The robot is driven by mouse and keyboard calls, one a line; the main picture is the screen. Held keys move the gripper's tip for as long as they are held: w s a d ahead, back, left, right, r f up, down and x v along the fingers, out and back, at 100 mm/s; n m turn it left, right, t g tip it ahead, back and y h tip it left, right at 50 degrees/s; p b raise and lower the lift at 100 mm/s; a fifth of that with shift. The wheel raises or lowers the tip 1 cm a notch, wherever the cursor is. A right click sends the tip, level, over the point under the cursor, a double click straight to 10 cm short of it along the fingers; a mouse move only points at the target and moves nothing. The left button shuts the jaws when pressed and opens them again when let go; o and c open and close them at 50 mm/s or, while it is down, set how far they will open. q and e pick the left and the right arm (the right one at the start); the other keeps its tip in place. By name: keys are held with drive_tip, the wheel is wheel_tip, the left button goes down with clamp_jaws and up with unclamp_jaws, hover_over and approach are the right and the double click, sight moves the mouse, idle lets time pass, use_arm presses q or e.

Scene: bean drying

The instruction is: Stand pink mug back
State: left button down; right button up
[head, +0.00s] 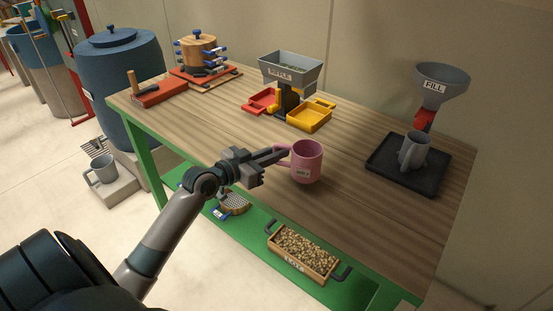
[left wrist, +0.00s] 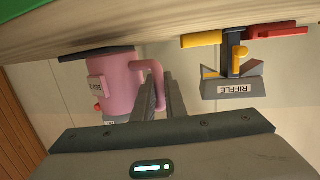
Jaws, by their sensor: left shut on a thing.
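The pink mug (head: 306,163) is upright at the front middle of the wooden table, with a small pale label on its side. My left gripper (head: 282,153) reaches in from the left and is shut on the mug's handle. In the left wrist view, which is upside down, the fingers (left wrist: 160,97) are at the handle of the pink mug (left wrist: 120,82). I cannot tell whether the mug's base touches the tabletop. My right gripper is not in view.
A dark tray (head: 385,173) with a grey mug (head: 414,150) stands under the FILL funnel (head: 441,84) at right. The RIFFLE hopper (head: 290,70) stands behind, with a yellow tray (head: 311,117) and a red tray (head: 262,102). The table's left middle is clear.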

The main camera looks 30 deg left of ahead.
use_arm(q)
drive_tip(key=shift+f, duration=1.2)
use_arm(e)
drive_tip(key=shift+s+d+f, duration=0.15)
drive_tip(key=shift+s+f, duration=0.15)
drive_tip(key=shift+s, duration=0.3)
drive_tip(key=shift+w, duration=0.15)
use_arm(q)
drive_tip(key=c, duration=1.8)
unclamp_jaws()
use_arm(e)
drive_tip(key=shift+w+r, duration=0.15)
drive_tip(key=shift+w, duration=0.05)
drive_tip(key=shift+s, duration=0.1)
